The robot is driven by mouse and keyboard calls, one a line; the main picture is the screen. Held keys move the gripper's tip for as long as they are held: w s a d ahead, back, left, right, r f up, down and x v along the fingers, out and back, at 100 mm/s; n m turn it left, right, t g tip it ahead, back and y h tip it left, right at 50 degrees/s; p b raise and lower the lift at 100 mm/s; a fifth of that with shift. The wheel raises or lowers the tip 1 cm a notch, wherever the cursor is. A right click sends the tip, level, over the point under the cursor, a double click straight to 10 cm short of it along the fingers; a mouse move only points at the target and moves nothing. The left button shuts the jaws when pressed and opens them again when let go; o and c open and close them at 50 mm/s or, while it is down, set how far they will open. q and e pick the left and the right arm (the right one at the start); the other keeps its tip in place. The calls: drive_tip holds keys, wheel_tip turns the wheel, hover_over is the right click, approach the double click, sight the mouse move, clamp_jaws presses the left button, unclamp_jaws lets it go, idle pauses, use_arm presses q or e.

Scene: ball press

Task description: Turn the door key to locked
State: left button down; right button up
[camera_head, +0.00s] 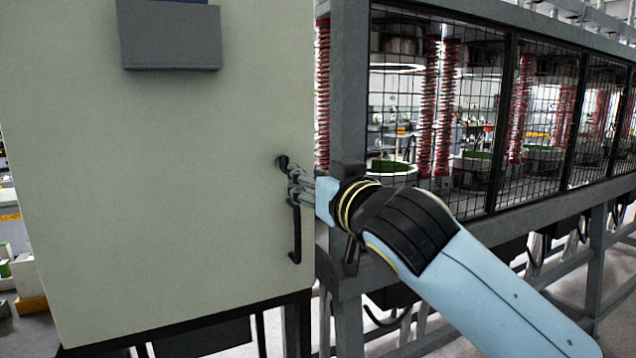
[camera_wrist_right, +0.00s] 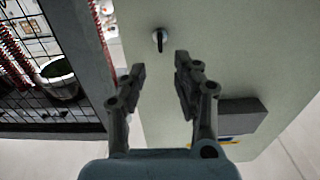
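The dark door key (camera_head: 281,161) sits in its lock near the right edge of a pale grey-green cabinet door (camera_head: 160,180). In the right wrist view the key (camera_wrist_right: 160,38) is a small dark piece, its long side roughly upright in the picture, with a lighter ring beside it. My right gripper (camera_head: 294,182) is just right of and below the key in the head view. In the right wrist view the gripper (camera_wrist_right: 158,78) is open and empty, its fingers apart, with the key beyond the fingertips. They look clear of it. My left gripper is not in view.
A black door handle (camera_head: 296,235) hangs below the key, close to my right gripper. A grey box (camera_head: 171,39) sticks out of the door's upper part. A grey frame post (camera_head: 348,100) and black mesh guard (camera_head: 440,110) stand right of the cabinet.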

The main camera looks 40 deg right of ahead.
drive_tip(key=v, duration=0.3)
idle(0.5)
